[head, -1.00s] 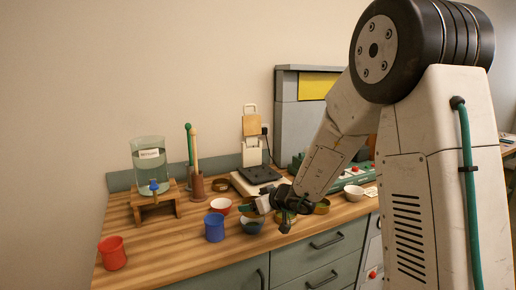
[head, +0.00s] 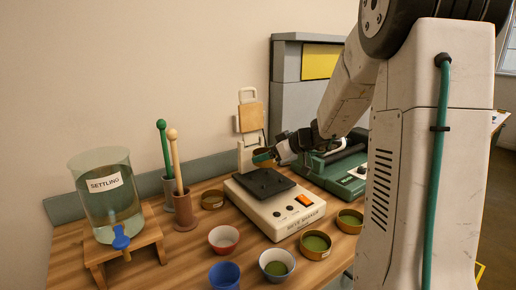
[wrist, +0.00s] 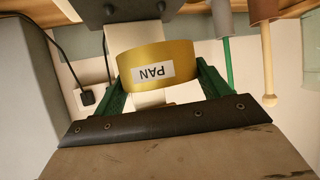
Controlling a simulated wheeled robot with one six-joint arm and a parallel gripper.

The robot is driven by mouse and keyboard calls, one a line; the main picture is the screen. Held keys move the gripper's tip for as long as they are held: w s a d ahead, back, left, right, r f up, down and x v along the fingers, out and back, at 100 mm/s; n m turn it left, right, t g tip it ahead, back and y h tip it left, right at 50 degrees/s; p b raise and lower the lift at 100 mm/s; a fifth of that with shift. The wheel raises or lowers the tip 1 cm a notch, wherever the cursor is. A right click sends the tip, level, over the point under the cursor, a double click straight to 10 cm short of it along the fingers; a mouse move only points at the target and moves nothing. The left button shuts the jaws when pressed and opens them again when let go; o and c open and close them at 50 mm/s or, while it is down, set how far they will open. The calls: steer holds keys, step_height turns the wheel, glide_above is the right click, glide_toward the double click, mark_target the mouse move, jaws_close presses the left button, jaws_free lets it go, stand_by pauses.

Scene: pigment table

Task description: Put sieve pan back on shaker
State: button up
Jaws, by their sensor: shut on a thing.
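The sieve shaker (head: 278,214) is a cream box with a black top plate (head: 262,183) that is bare. My gripper (head: 268,157) is above the back of the plate, clear of it. It is shut on the sieve pan (head: 260,153), a round brass-coloured pan. In the wrist view the pan (wrist: 150,62) sits between the green fingers, its white PAN label upside down. A dark plate (wrist: 130,10) shows beyond it at the top of that view. The inside of the pan is hidden there.
Bowls (head: 223,239), a blue cup (head: 225,275), the settling jar (head: 106,195) and pestles (head: 177,165) stand left and front. A green machine (head: 340,175) is at right.

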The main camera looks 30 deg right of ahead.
mark_target(268, 181)
steer(key=shift+w+d+f, duration=0.1)
steer(key=shift+f, duration=0.3)
step_height(268, 181, down, 4)
steer(key=shift+r, duration=0.25)
steer(key=shift+f, duration=0.75)
steer(key=shift+f, duration=0.55)
stand_by(0.7)
steer(key=o, duration=0.8)
steer(key=shift+c, duration=0.2)
steer(key=shift+s+d, duration=0.1)
steer(key=shift+s, duration=0.15)
steer(key=v, duration=1)
steer(key=shift+s+r, duration=0.15)
steer(key=shift+s, duration=0.2)
steer(key=shift+d, duration=0.15)
